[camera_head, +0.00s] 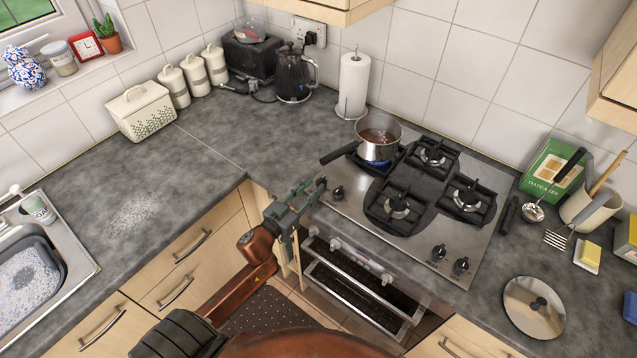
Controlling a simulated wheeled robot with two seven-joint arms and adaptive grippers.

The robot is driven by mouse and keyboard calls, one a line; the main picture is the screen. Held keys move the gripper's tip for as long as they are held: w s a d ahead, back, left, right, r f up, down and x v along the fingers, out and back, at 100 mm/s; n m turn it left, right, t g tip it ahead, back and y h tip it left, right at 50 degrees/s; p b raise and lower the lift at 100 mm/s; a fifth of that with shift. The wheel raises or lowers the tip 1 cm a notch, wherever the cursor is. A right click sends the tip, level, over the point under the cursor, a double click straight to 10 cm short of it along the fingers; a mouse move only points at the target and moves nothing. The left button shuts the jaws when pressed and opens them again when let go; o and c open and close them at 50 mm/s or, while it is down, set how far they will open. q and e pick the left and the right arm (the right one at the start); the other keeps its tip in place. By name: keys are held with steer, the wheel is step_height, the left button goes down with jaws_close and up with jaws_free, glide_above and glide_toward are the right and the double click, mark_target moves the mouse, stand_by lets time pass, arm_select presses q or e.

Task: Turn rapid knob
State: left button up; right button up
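The steel gas hob (385,228) is set into the counter at right. A black knob (337,192) is at its left front corner. Two more black knobs (438,253) (461,265) are at its right front. Which one is the rapid knob I cannot read. My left gripper (316,185) is just left of the left knob, its tips pointing toward it; contact is unclear. Its fingers lie close together in view, and whether they are open or shut is unclear. A blue flame burns under a steel saucepan (378,150) on the back left burner. My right gripper is out of view.
The pan's black handle (338,153) reaches left over the hob edge. A paper towel roll (354,86) and kettle (294,74) stand behind. Oven front knobs (387,278) are below. A lid (534,306) and utensils lie right. The left counter is mostly clear.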

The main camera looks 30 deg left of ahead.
mark_target(321, 182)
arm_select(q)
steer(key=shift+w+d, duration=0.1)
steer(key=shift+w, duration=1.35)
steer(key=shift+c, duration=0.3)
steer(key=c, duration=0.5)
jaws_close()
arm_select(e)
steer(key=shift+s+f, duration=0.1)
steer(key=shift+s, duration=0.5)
